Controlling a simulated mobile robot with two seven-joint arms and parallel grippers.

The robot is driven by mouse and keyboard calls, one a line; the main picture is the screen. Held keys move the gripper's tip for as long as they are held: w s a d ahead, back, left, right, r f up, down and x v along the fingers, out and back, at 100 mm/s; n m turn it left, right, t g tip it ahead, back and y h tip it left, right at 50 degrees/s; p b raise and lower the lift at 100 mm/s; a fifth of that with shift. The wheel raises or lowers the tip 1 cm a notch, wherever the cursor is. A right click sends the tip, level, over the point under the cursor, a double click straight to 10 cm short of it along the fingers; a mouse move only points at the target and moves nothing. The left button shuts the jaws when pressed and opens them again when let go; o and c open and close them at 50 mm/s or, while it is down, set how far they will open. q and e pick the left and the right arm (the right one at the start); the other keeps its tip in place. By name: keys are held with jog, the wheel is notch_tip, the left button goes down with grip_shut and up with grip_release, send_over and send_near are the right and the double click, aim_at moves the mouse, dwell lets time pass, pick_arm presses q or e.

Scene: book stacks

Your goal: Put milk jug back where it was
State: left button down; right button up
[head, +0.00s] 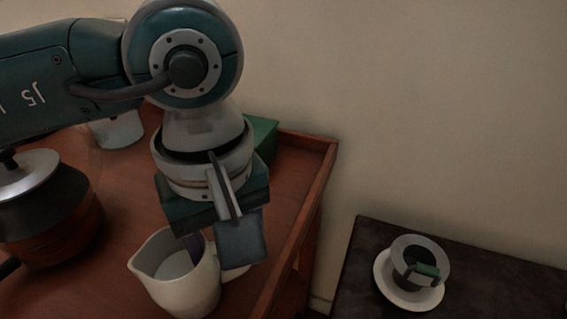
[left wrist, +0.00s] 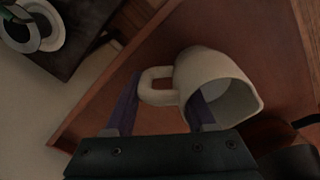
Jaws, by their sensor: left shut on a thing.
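The milk jug (head: 172,292) is a cream jug with a spout and a loop handle, upright or nearly so, at the lower middle of the head view. In the left wrist view the jug (left wrist: 228,92) shows its open mouth, and its handle points left. My left gripper (head: 218,250) is shut on the jug's handle side. One finger lies at the rim, seemingly inside the mouth; the other is beyond the handle. I cannot tell whether the jug's base touches the wooden top below. My right gripper is in neither view.
The reddish wooden top (head: 125,210) has a raised edge on its right. A dark pot with a metal lid (head: 30,172) stands left, a white vessel (head: 118,132) and a green box (head: 265,136) behind. A lower dark table (head: 350,285) holds a cup (head: 418,255) on a saucer (head: 398,297).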

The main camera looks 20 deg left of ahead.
pick_arm(q)
jog(key=shift+f, duration=0.2)
jog(key=shift+c, duration=1.2)
grip_release()
jog(key=shift+r, duration=0.1)
jog(key=shift+r, duration=0.2)
notch_tip(320, 180, up, 12)
jog(key=shift+f+p, duration=0.1)
jog(key=shift+p, duration=1.1)
